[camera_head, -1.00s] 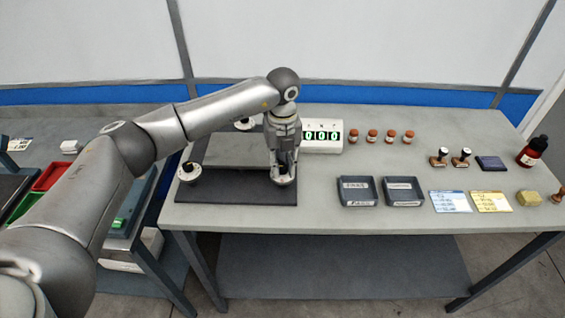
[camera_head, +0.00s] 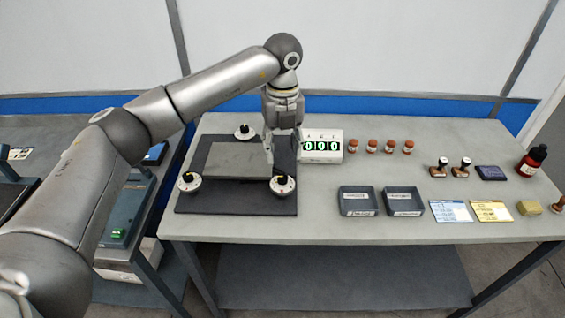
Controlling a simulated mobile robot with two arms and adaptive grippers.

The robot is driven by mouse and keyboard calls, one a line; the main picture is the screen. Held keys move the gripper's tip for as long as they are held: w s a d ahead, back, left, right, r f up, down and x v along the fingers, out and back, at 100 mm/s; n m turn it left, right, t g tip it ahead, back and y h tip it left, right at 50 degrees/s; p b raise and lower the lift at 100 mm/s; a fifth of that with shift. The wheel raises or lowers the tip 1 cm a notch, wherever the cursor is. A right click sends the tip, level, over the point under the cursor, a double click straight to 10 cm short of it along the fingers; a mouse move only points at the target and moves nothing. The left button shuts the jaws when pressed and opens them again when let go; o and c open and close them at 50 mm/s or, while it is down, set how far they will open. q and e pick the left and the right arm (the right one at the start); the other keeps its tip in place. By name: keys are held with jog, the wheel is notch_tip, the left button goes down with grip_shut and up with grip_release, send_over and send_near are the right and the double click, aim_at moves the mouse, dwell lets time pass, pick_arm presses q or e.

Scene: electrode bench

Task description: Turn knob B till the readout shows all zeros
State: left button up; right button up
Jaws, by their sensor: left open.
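Three round white knobs with dark centres sit on a dark mat (camera_head: 235,207): one at front left (camera_head: 189,182), one at the back (camera_head: 244,132), one at front right (camera_head: 282,185). I cannot read which is B. The white readout box (camera_head: 322,158) stands at the mat's right and shows three green zeros (camera_head: 321,146). My left gripper (camera_head: 283,152) is open and empty, pointing down above and behind the front-right knob, apart from it. My right gripper is out of view.
To the right are several brown-capped jars (camera_head: 372,146), two dark trays (camera_head: 360,201), cards (camera_head: 450,211), stamps (camera_head: 461,167) and a red bottle (camera_head: 531,160). The table front (camera_head: 330,225) is clear.

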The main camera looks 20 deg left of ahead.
pick_arm(q)
jog(key=shift+r, duration=1.5)
